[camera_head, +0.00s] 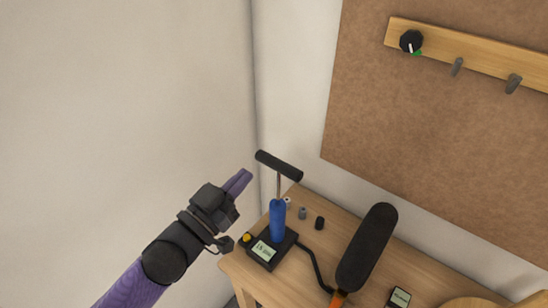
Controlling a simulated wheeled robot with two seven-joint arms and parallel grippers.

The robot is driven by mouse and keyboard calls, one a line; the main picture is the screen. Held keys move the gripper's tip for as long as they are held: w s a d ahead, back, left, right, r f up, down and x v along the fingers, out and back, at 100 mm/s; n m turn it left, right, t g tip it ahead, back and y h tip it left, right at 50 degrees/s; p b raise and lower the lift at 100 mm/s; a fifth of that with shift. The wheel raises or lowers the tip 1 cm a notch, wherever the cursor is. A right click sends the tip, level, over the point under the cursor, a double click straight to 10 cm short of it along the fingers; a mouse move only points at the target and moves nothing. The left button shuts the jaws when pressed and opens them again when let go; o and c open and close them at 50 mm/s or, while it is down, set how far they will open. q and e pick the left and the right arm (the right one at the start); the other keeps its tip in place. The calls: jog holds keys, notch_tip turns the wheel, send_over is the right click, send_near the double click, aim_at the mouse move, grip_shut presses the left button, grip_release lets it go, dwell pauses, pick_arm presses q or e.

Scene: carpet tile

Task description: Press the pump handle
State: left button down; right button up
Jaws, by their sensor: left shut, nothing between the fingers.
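A small floor-style pump stands at the left end of the wooden table. It has a blue barrel (277,221), a black base with a small display (264,251), and a black T-shaped pump handle (278,165) raised on a thin rod. My left gripper (243,181) is shut and empty. In the picture it is just left of and a little below the handle, with a visible gap between them. Its purple fingers point up and to the right. My right gripper is not in view.
A black hose (314,262) runs from the pump toward a long black padded object (367,247). Small caps (319,223) lie behind the pump on the table (340,220). A wall corner is close behind.

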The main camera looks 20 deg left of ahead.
pick_arm(q)
notch_tip(320, 180, up, 2)
send_over(277, 199)
jog(key=shift+a+p, duration=0.15)
jog(key=shift+p, duration=0.3)
jog(key=f, duration=0.2)
jog(key=f+b, duration=0.1)
jog(key=shift+s+f, duration=0.15)
jog(key=shift+s, duration=0.1)
jog(key=shift+s+a+f, duration=0.1)
jog(key=shift+s+f, duration=0.05)
jog(key=shift+f, duration=0.35)
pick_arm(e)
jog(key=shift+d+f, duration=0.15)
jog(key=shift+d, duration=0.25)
pick_arm(q)
notch_tip(277, 199, down, 12)
jog(key=b, duration=0.9)
jog(key=shift+s, duration=0.1)
jog(key=shift+f+b, duration=0.35)
jog(key=shift+f, duration=0.1)
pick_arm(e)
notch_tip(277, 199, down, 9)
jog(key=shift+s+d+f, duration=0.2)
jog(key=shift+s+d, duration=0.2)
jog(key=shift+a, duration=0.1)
